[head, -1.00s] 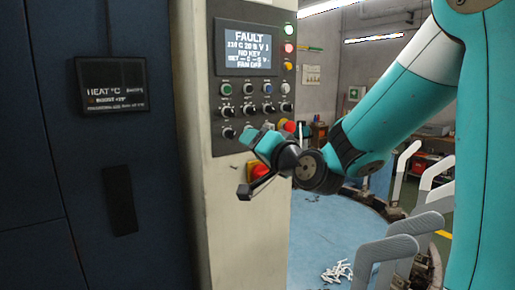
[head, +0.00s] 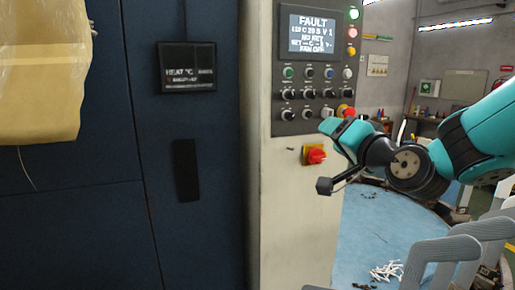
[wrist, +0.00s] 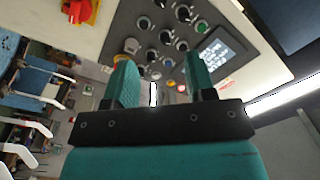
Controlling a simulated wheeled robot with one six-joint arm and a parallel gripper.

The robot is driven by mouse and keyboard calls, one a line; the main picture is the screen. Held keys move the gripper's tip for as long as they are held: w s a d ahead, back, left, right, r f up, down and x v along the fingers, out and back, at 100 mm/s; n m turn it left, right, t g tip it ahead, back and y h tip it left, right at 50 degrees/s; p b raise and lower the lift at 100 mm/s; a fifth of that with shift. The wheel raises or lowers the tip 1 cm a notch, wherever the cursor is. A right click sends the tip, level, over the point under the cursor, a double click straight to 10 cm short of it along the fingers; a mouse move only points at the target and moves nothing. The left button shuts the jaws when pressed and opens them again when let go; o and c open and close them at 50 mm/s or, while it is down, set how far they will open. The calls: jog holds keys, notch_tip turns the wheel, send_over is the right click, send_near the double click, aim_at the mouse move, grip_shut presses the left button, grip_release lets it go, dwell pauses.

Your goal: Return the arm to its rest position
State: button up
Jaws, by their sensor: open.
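My gripper (head: 333,155) is open and empty in front of the control cabinet (head: 291,215), at the right of the head view. My teal arm reaches in from the right edge. In the wrist view my gripper (wrist: 160,80) shows two teal fingers apart, with a gap between them. Beyond the fingers are the panel's knobs and its screen (wrist: 217,53). I cannot tell how far the fingertips are from the panel.
A red rotary switch on a yellow plate (head: 315,155) sits just left of my gripper. A dark blue cabinet with a heat display (head: 188,68) stands left. A yellowish bag (head: 40,80) hangs far left. Grey sock boards (head: 445,250) stand lower right, by a blue round surface (head: 380,225).

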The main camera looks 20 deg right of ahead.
jog(key=s+a+f+n+g+y, duration=0.55)
jog(key=a+f+n+g, duration=0.25)
jog(key=a, duration=0.5)
jog(key=s+a+f+n+g+h, duration=0.1)
jog(key=s+f+n+g, duration=0.2)
jog(key=s+g, duration=0.2)
jog(key=s+a+f+n+g+h+b, duration=0.1)
jog(key=s+f+n+g, duration=0.2)
jog(key=s, duration=0.9)
jog(key=shift+s+a+f+n+g+b, duration=0.3)
jog(key=shift+n+g, duration=0.3)
jog(key=shift+g, duration=0.6)
jog(key=shift+h, duration=0.25)
